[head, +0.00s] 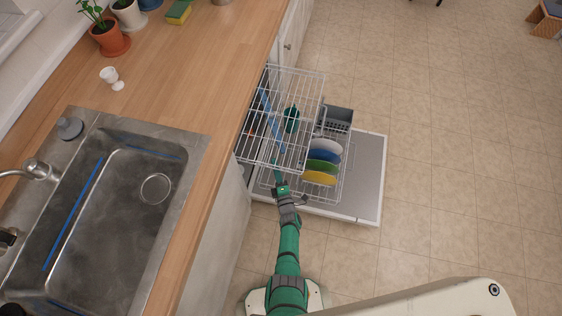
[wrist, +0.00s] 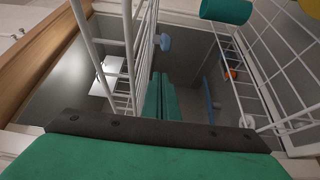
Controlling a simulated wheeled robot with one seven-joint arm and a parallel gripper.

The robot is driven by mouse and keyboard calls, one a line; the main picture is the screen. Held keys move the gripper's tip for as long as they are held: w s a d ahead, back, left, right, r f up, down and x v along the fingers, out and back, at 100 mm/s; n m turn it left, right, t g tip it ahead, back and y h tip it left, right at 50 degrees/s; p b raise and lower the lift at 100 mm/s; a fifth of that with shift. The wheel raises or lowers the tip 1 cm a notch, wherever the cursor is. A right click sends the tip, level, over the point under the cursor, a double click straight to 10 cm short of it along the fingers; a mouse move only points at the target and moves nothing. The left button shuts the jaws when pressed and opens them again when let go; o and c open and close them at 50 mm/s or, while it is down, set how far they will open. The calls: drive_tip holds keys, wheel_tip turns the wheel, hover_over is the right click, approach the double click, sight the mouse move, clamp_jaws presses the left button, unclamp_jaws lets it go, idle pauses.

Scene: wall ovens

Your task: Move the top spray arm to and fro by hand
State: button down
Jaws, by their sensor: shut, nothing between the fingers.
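The blue top spray arm (head: 265,100) shows through the wires of the pulled-out upper rack (head: 312,82) in the head view. In the wrist view a blue bar (wrist: 208,98) lies to the right of my fingers, and a blue rounded piece (wrist: 165,42) shows above them; I cannot tell whether both belong to the spray arm. My gripper (head: 275,161) reaches in at the front of the upper rack. In the wrist view its green fingers (wrist: 162,84) are together, with nothing between them. I see no clear contact with the spray arm.
White rack wires stand close on both sides of my fingers. A green cup (head: 291,120) is in the upper rack. Several coloured plates (head: 322,163) and a grey basket (head: 336,119) are in the lower rack, over the open door (head: 368,180).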

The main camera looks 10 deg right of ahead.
drive_tip(key=s+d, duration=0.3)
drive_tip(key=s, duration=0.6)
drive_tip(key=s+a+r+m+h, duration=0.1)
drive_tip(key=s+a+r+m, duration=0.1)
drive_tip(key=s+r+m, duration=0.45)
drive_tip(key=s+a+r+m+h, duration=0.1)
drive_tip(key=s+a+r, duration=0.2)
drive_tip(key=s, duration=0.6)
drive_tip(key=s+a+r+m+g, duration=0.15)
drive_tip(key=s+r+m, duration=0.3)
drive_tip(key=r, duration=0.45)
drive_tip(key=s+a+r+m, duration=0.3)
drive_tip(key=s+r, duration=0.2)
drive_tip(key=r, duration=0.3)
drive_tip(key=n+h, duration=0.7)
drive_tip(key=n, duration=0.2)
approach(276, 159)
drive_tip(key=a+f, duration=0.3)
drive_tip(key=a, duration=0.1)
drive_tip(key=shift+g, duration=0.25)
drive_tip(key=d+x, duration=0.1)
drive_tip(key=x, duration=0.3)
drive_tip(key=s+d+x, duration=0.1)
drive_tip(key=x, duration=0.3)
drive_tip(key=d+x, duration=0.1)
drive_tip(key=x, duration=0.4)
drive_tip(key=shift+s, duration=0.1)
